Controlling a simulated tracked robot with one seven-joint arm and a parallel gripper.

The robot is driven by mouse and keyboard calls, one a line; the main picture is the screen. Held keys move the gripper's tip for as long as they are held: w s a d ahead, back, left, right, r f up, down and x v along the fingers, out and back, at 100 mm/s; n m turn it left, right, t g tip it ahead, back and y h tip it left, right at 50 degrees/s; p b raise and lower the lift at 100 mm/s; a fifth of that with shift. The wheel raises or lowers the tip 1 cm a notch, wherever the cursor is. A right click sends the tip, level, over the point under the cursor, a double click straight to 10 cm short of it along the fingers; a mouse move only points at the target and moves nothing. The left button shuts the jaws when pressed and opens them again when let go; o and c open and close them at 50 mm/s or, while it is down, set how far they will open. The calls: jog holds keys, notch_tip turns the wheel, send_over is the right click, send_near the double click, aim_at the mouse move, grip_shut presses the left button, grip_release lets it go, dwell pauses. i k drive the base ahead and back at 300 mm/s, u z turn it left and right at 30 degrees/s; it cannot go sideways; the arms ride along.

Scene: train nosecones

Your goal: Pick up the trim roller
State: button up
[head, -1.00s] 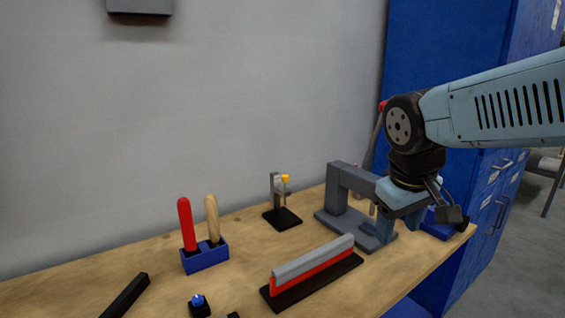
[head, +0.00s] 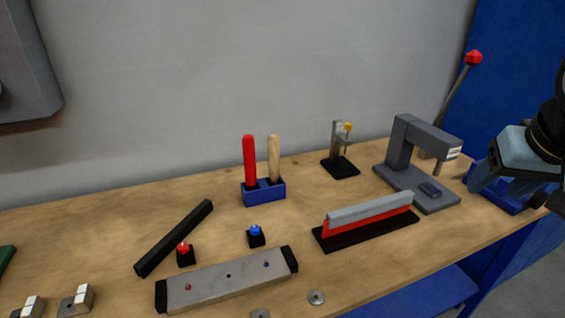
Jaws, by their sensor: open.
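No thing in view shows plainly as the trim roller. A blue holder (head: 264,192) on the bench holds two upright handles, a red handle (head: 249,160) and a wooden handle (head: 274,158). Their lower ends are hidden in the holder, so I cannot tell whether either is the roller. My gripper (head: 497,188) is at the right edge, in front of a blue object, far right of the holder. It is open, with nothing seen between its fingers.
A red and grey bar on a black base (head: 370,220) and a grey press (head: 415,165) stand between holder and gripper. A small clamp stand (head: 341,165) is behind. A black bar (head: 175,238) and a grey plate (head: 225,283) lie at front left.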

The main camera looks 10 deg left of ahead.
aim_at(273, 140)
jog(key=z, duration=1.25)
jog(key=k, duration=1.3)
jog(key=u, duration=1.25)
jog(key=i, duration=0.95)
jog(key=u, duration=0.05)
